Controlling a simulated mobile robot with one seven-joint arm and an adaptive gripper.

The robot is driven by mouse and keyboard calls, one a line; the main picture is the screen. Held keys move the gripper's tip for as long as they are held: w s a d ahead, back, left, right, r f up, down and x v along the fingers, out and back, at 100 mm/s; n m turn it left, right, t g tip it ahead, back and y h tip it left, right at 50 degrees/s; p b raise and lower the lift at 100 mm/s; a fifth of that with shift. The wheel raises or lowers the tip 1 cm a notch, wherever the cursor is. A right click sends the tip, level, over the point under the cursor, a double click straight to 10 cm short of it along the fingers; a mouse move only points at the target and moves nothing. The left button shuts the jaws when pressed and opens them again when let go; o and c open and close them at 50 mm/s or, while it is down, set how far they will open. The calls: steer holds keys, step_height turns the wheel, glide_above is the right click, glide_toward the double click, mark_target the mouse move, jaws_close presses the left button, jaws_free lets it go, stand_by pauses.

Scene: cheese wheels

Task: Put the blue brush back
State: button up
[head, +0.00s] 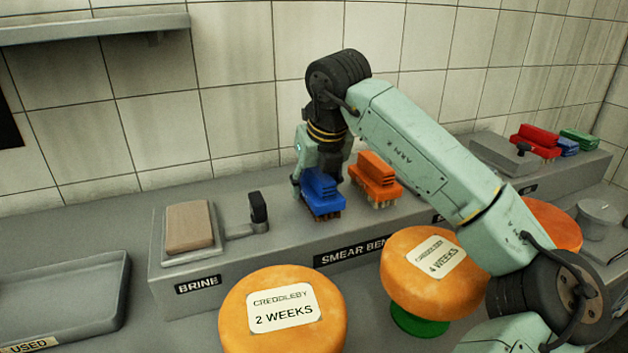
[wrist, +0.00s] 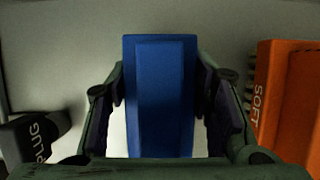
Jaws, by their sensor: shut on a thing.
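The blue brush (head: 321,191) is at the smear bench (head: 285,225), bristles down, just left of the orange brush (head: 375,180). My gripper (head: 318,180) comes down on it from above and is shut on it. In the wrist view the blue brush (wrist: 160,95) stands between the two fingers (wrist: 165,115), one on each long side. I cannot tell whether its bristles touch the bench top. The orange brush, marked SOFT, also shows at the right of the wrist view (wrist: 290,100), apart from my fingers.
A brine tray with a tan block (head: 188,226) and a black-handled plug (head: 258,207) lie to the left. Cheese wheels (head: 282,308) (head: 432,272) stand in front. Red (head: 535,140), blue (head: 565,146) and green (head: 580,139) brushes sit at the far right. A grey tray (head: 100,318) is at lower left.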

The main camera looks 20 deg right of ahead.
steer(key=shift+f, duration=0.25)
steer(key=o, duration=1.2)
steer(key=shift+r, duration=0.1)
steer(key=shift+r, duration=0.2)
steer(key=b+v, duration=0.1)
steer(key=v, duration=1.1)
steer(key=shift+b, duration=0.4)
